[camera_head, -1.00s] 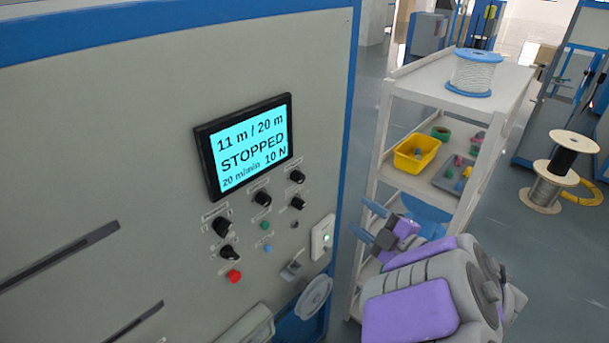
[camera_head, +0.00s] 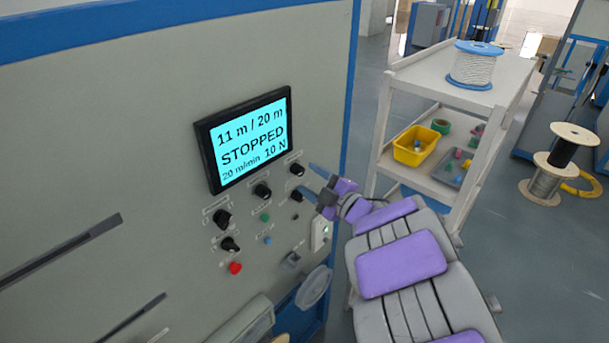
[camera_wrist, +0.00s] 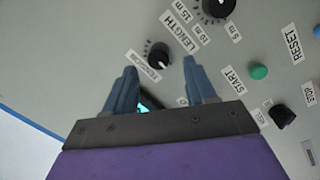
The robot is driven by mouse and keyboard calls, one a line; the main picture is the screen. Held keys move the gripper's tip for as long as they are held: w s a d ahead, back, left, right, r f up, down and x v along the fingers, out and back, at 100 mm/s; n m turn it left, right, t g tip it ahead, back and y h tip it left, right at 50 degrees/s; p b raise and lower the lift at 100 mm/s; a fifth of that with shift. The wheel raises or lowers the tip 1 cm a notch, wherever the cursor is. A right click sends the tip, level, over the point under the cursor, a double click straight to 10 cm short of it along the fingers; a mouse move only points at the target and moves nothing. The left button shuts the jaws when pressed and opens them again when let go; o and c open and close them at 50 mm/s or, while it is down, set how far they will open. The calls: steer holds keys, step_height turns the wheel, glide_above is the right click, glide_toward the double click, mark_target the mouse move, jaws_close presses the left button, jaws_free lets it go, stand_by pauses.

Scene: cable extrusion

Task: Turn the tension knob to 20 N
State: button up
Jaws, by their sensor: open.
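The tension knob (camera_wrist: 158,55) is a black knob with a TENSION label, just beyond and between my fingertips in the wrist view. In the head view it appears to be the upper right knob (camera_head: 298,169) on the panel. The display (camera_head: 250,138) reads 11 m / 20 m, STOPPED, 20 m/min, 10 N. My gripper (camera_head: 306,180) is at the right side of the knobs, and its blue fingers partly overlap the right column. In the wrist view my gripper (camera_wrist: 163,80) is open and empty, with a gap to the knob; contact is not visible.
The length knob (camera_wrist: 215,8) is close to the tension knob. A green start button (camera_wrist: 259,72) and a red button (camera_head: 235,268) are also on the panel. A white shelf cart (camera_head: 400,80) with a cable spool (camera_head: 474,66) and a yellow bin (camera_head: 415,146) stands right of the machine.

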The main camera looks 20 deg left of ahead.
mark_target(298, 170)
steer(key=shift+x, duration=1.5)
jaws_close()
